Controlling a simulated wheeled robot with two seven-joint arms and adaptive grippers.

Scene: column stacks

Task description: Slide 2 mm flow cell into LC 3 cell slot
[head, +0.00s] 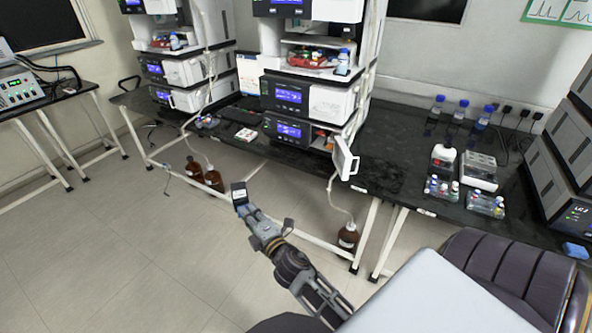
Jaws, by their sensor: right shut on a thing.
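My right gripper (243,207) is shut on a small dark block with a pale face (239,192), likely the 2 mm flow cell; its marking is too small to read. It is held in front of the bench, over the floor in the picture. The middle column stack's lowest module (288,131) has a lit blue screen, and a white door (345,158) stands open at its right. I cannot make out a cell slot inside. The right-hand grey stack (574,214) has a label that seems to read LC and a number. My left gripper is out of view.
Brown bottles (213,179) stand on the floor under the bench, and another bottle (348,237) stands further right. Vial racks (442,188) and blue-capped bottles (459,112) stand on the right bench. A small red and white box (246,134) lies left of the middle stack.

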